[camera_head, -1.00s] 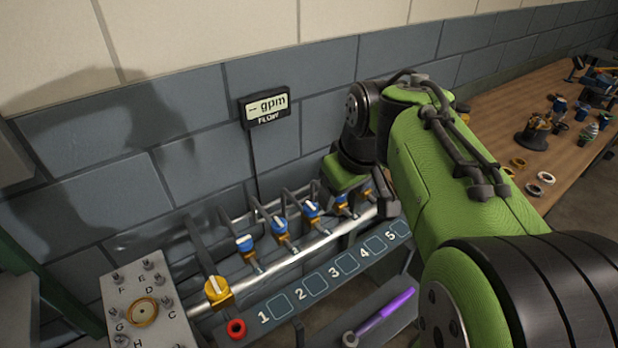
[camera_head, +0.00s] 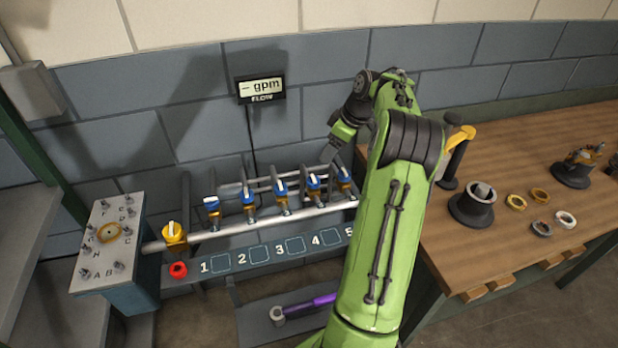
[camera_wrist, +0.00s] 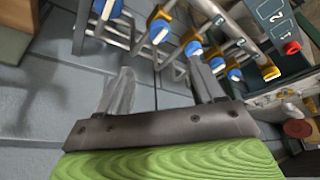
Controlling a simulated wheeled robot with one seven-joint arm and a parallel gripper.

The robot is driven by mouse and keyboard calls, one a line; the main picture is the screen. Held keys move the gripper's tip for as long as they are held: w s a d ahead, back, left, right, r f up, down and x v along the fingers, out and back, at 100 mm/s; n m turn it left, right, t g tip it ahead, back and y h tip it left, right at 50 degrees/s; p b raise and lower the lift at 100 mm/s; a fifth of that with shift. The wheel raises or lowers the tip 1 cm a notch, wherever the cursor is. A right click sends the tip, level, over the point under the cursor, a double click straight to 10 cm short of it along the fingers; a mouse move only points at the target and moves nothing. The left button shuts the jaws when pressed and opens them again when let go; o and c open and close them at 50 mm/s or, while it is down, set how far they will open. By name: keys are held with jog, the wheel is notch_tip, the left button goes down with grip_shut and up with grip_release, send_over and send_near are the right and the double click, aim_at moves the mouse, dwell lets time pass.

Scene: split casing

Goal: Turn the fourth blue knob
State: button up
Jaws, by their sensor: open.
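A row of blue knobs sits on valves along a silver pipe above plates numbered 1 to 5. The fourth blue knob (camera_head: 314,182), with a white bar on it, stands above plate 4. In the wrist view, the fourth blue knob (camera_wrist: 160,30) appears beyond the gap between my fingertips, apart from them. My gripper (camera_head: 332,150) is above and slightly right of that knob in the head view. My gripper (camera_wrist: 163,82) is open and empty in the wrist view.
The fifth blue knob (camera_head: 344,174) and third blue knob (camera_head: 281,188) flank it closely. A yellow valve (camera_head: 174,233) is at the pipe's left end. A flow display (camera_head: 261,88) hangs on the wall. A wooden workbench (camera_head: 480,240) stands right. A purple-handled tool (camera_head: 310,303) lies below.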

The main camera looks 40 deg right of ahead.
aim_at(314, 178)
jog(key=b+x, duration=0.1)
jog(key=x, duration=1.3)
jog(key=shift+f+b, duration=0.15)
jog(key=shift+b, duration=0.25)
jog(key=c, duration=1)
